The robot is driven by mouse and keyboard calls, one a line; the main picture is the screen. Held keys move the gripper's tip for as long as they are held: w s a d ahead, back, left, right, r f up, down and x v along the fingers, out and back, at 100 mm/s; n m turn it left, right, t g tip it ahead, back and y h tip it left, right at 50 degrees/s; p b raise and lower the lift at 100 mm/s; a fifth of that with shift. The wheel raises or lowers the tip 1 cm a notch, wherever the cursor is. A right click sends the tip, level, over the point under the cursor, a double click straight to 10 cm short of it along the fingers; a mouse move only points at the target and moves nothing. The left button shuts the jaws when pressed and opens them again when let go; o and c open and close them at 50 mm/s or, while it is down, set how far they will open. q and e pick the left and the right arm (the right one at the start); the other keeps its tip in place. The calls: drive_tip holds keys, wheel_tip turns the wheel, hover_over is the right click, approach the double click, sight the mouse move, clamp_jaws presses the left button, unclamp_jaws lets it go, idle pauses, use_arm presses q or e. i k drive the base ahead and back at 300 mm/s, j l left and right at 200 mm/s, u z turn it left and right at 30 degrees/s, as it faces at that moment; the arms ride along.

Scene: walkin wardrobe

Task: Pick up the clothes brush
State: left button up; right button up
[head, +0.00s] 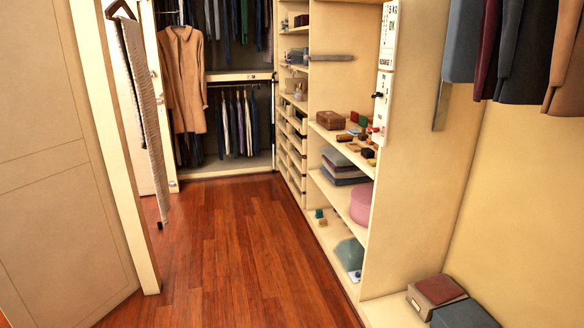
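No clothes brush can be told for certain. Several small brown, red, green and black items (362,146) lie on an open shelf at the right of the head view, and one of them could be a brush, but they are too small to tell apart. A brown box (331,120) stands on the same shelf, behind them to the left. Neither of my grippers is in view.
The wooden floor (235,250) is clear up to the back wardrobe. A white door (60,170) stands at left, with a hanging grey textile (146,115) beside it. Lower shelves hold folded clothes (343,168) and a pink round box (361,203). Boxes (437,291) sit at lower right.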

sight(344, 137)
drive_tip(key=i+z, duration=0.15)
drive_tip(key=i, duration=0.3)
drive_tip(key=i+j+z, duration=0.15)
drive_tip(key=i, duration=0.3)
drive_tip(key=i+j+z, duration=0.15)
drive_tip(key=i, duration=0.25)
drive_tip(key=i+j+z, duration=0.15)
drive_tip(key=i, duration=0.3)
drive_tip(key=i+j+u, duration=0.25)
drive_tip(key=i, duration=0.55)
drive_tip(key=i+j+u, duration=0.2)
drive_tip(key=i, duration=0.6)
drive_tip(key=i+j+u, duration=0.25)
drive_tip(key=i, duration=0.55)
drive_tip(key=i+z, duration=0.45)
drive_tip(key=i+j+z, duration=0.2)
drive_tip(key=z, duration=0.25)
drive_tip(key=i+j+z, duration=0.65)
drive_tip(key=z, duration=0.25)
drive_tip(key=i+j+z, duration=0.15)
drive_tip(key=j+z, duration=0.3)
drive_tip(key=j, duration=0.15)
drive_tip(key=i+j+z, duration=0.1)
drive_tip(key=j+z, duration=0.35)
drive_tip(key=i+z, duration=0.15)
drive_tip(key=z, duration=0.85)
drive_tip(key=k+l+z, duration=0.35)
drive_tip(key=k+j, duration=0.05)
drive_tip(key=k, duration=0.05)
